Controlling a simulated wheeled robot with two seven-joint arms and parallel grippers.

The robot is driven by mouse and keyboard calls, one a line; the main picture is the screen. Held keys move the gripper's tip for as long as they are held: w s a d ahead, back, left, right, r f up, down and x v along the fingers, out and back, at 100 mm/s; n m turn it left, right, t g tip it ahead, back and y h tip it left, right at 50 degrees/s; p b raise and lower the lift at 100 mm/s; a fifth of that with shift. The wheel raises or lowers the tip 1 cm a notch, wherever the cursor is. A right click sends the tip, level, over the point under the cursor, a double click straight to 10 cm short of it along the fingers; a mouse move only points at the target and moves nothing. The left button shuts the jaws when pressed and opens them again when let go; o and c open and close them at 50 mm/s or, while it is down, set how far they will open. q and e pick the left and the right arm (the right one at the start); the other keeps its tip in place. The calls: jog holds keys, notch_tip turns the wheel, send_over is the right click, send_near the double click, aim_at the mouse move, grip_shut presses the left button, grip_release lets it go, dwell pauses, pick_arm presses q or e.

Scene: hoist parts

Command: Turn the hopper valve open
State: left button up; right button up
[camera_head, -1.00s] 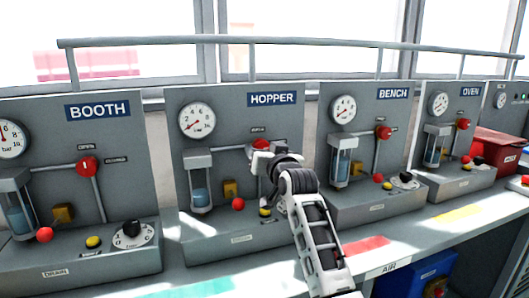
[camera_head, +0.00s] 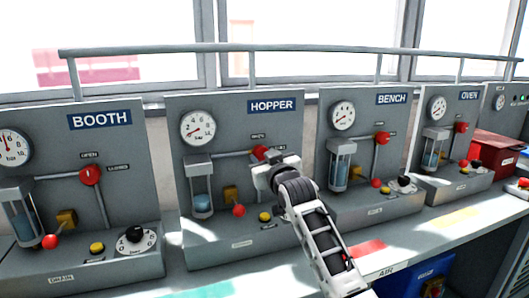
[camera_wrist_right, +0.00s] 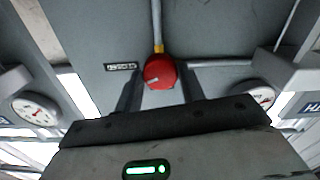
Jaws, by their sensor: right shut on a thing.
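The HOPPER panel (camera_head: 230,130) stands second from the left, with a dial gauge, a sight glass and pipes. Its valve is a round red knob (camera_head: 262,152) at the pipe junction, partly hidden by my right gripper (camera_head: 266,162). In the right wrist view the red knob (camera_wrist_right: 159,71) sits between the two dark fingers, with a short pale mark on its face. My right gripper (camera_wrist_right: 159,88) is shut on this knob. A yellow-banded pipe runs up from the knob in that view. My left gripper is not in view.
Similar panels stand either side: BOOTH (camera_head: 60,140) at left, BENCH (camera_head: 365,120) and OVEN (camera_head: 455,115) at right, each with its own red knob. A rail (camera_head: 300,52) runs above. The bench edge in front carries coloured strips. A red box (camera_head: 495,150) stands far right.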

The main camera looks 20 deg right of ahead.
jog(key=n+p, duration=0.2)
jog(key=n, duration=0.2)
jog(key=shift+d+r+n+p, duration=0.1)
jog(key=shift+n+p, duration=0.3)
jog(key=n+p, duration=0.2)
jog(key=n, duration=0.2)
jog(key=shift+n, duration=0.3)
jog(key=n+p, duration=0.1)
jog(key=n, duration=0.2)
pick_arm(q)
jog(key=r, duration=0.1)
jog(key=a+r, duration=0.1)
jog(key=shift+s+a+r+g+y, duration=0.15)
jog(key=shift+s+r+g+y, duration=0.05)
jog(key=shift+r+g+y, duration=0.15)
pick_arm(e)
jog(key=shift+n, duration=0.7)
pick_arm(q)
jog(key=shift+p, duration=0.3)
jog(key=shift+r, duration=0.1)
pick_arm(e)
jog(key=o, duration=1)
jog(key=shift+s, duration=0.15)
pick_arm(q)
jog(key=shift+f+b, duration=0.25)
jog(key=shift+b, duration=0.35)
pick_arm(e)
jog(key=s, duration=1.5)
jog(key=shift+s+d, duration=0.3)
jog(key=shift+s, duration=0.05)
